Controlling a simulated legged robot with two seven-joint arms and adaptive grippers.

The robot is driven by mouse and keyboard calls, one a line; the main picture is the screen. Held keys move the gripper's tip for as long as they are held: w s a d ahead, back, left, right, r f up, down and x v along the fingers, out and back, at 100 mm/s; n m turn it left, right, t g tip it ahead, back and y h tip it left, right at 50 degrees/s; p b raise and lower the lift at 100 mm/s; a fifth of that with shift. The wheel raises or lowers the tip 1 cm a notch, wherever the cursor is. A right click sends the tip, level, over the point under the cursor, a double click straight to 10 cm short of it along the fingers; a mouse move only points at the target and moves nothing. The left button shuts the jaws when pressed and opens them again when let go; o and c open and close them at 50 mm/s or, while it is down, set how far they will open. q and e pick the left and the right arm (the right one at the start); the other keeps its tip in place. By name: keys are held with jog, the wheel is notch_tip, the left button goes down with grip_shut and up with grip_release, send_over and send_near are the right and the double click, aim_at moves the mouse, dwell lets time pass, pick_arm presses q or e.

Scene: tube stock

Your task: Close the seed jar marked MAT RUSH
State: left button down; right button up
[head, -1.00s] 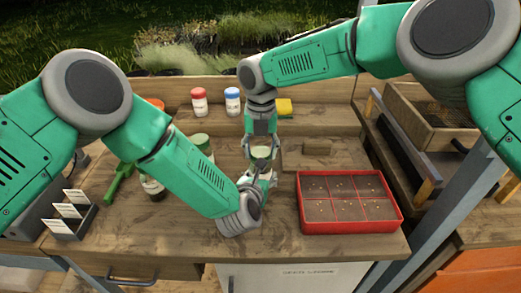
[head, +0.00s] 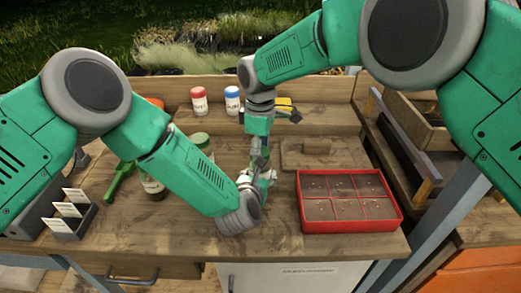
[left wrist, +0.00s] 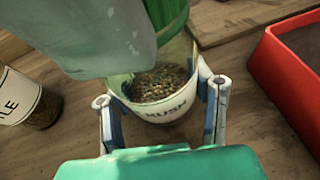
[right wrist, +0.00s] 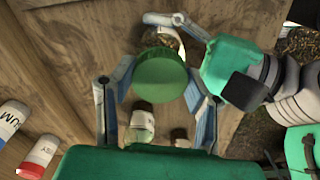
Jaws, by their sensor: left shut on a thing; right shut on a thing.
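The MAT RUSH jar is clear, with seeds inside and "RUSH" readable on its white label. In the left wrist view the jar (left wrist: 165,95) has its mouth open, and my left gripper (left wrist: 161,98) is shut around it. My left gripper (head: 265,178) is low over the middle of the bench in the head view. My right gripper (right wrist: 158,100) is shut on a green round lid (right wrist: 160,75). The lid covers part of the jar (right wrist: 160,40) in the right wrist view. I cannot tell whether they touch. In the head view my right gripper (head: 259,158) is just above the left one.
A red seed tray (head: 350,225) lies close on the right. Red-capped (head: 199,100) and blue-capped (head: 232,98) jars stand behind.

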jog(key=m, duration=0.4)
jog(key=shift+w+a+m, duration=0.1)
jog(key=shift+a+m, duration=0.05)
jog(key=shift+m, duration=0.15)
jog(key=shift+r, duration=0.1)
jog(key=o, duration=1.3)
jog(key=shift+r, duration=2.2)
jog(key=shift+c, duration=0.3)
